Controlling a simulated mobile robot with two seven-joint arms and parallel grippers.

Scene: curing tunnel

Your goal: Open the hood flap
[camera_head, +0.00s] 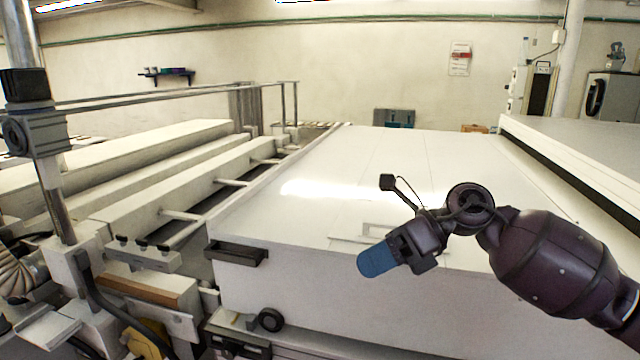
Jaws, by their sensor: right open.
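The hood flap (330,185) appears to be the large white cover in the middle of the head view. It lies flat, with a smooth top and a front face dropping toward me. A dark handle (238,254) sticks out at the left of its front face. My right gripper (372,262), with a blue finger side facing me, hangs in front of the cover's near edge, right of the handle and apart from it. It is open, and nothing shows between its fingers. My left gripper is not in view.
A white conveyor frame (185,180) with rails and crossbars runs along the left. A metal post (50,190) stands at the near left. A black round knob (268,320) sits below the handle. Another white housing (585,150) borders the right. Air above the cover is clear.

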